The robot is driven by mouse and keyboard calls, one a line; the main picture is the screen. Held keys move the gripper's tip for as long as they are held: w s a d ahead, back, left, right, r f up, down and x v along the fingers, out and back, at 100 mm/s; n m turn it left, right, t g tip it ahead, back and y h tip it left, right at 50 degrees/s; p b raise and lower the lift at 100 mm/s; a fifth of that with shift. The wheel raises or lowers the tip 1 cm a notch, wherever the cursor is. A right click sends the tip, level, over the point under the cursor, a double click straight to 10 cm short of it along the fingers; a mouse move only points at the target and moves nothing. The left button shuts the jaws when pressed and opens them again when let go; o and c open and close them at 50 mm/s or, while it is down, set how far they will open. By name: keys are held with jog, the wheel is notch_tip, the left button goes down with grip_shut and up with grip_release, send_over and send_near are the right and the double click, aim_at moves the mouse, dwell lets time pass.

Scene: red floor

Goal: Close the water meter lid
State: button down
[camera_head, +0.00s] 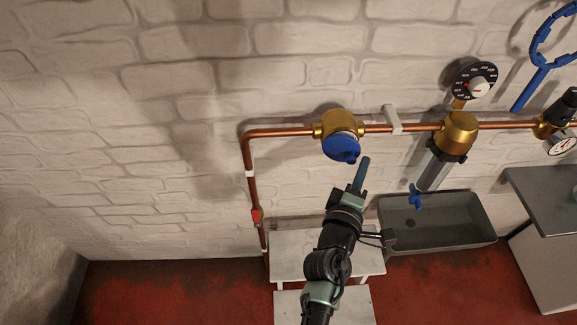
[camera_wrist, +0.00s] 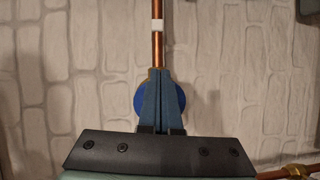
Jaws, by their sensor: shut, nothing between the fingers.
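The water meter (camera_head: 339,124) is a brass body on the copper pipe along the white brick wall. Its blue lid (camera_head: 342,147) shows at the front of the brass body, and I cannot tell how far it is open. In the wrist view the blue lid (camera_wrist: 179,98) is a round disc partly hidden behind my fingers. My gripper (camera_head: 364,160) is shut and empty, with its blue fingers just below and right of the lid in the head view. In the wrist view my gripper (camera_wrist: 159,72) has its fingertips together in front of the disc. Contact with the lid cannot be told.
A copper pipe (camera_head: 290,131) runs along the wall and bends down at the left. A filter (camera_head: 440,160) and a round gauge (camera_head: 474,81) are at right. A grey basin (camera_head: 450,225) and a small white table (camera_head: 300,254) stand below. The wall left of the pipe is clear.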

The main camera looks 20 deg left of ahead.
jog(key=shift+w+d, duration=0.15)
jog(key=shift+w, duration=0.55)
dwell(1.0)
